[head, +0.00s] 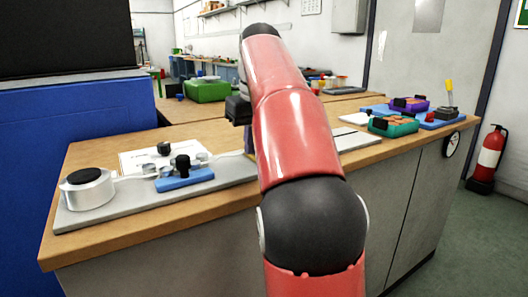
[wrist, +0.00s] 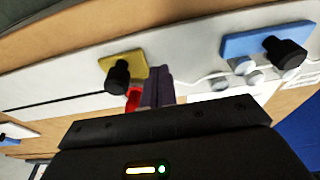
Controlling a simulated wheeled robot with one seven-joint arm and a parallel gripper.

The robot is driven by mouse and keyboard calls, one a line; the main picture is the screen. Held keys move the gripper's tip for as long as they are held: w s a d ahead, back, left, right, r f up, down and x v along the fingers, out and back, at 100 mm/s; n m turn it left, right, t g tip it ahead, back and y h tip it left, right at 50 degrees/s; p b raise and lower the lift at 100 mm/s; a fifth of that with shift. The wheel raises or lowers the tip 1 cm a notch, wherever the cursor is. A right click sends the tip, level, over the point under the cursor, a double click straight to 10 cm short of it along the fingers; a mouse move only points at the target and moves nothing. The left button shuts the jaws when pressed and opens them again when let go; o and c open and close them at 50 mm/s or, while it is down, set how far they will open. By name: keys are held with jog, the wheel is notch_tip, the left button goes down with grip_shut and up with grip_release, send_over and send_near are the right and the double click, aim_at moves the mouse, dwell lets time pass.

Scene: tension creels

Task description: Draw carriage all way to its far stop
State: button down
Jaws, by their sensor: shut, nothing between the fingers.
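In the wrist view, a yellow block (wrist: 122,64) with a black knob (wrist: 117,76) sits on a long pale plate (wrist: 60,72), at one end of a dark straight slot (wrist: 60,100). It looks like the carriage. My gripper (wrist: 158,76) is shut and empty, its dark fingers just right of the yellow block; whether they touch it I cannot tell. A small red part (wrist: 132,98) shows beside the fingers. A blue block (wrist: 265,42) with a black knob lies further right; it also shows in the head view (head: 186,179). There my arm hides the yellow block.
A silver drum (head: 88,188) stands at the plate's left end, with small rollers and a pale strand near the blue block. Green and purple-topped devices (head: 394,125) stand on the bench at right. A blue partition (head: 75,115) rises behind left.

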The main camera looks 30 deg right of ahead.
jog(key=shift+a, duration=0.1)
dwell(0.3)
jog(key=shift+a, duration=0.65)
jog(key=shift+r+p, duration=1.05)
jog(key=shift+r, duration=2.45)
jog(key=s+a+f+t, duration=0.1)
jog(key=s+a+f, duration=0.3)
jog(key=s+f, duration=0.3)
jog(key=s+a+f+t, duration=0.1)
jog(key=s+a+f, duration=0.3)
jog(key=s+f, duration=0.4)
jog(key=s+a+f+t, duration=0.1)
jog(key=s+a+f, duration=0.3)
jog(key=s+f, duration=0.3)
notch_tip(320, 180, down, 5)
jog(key=shift+s+f, duration=0.15)
jog(key=shift+s, duration=0.1)
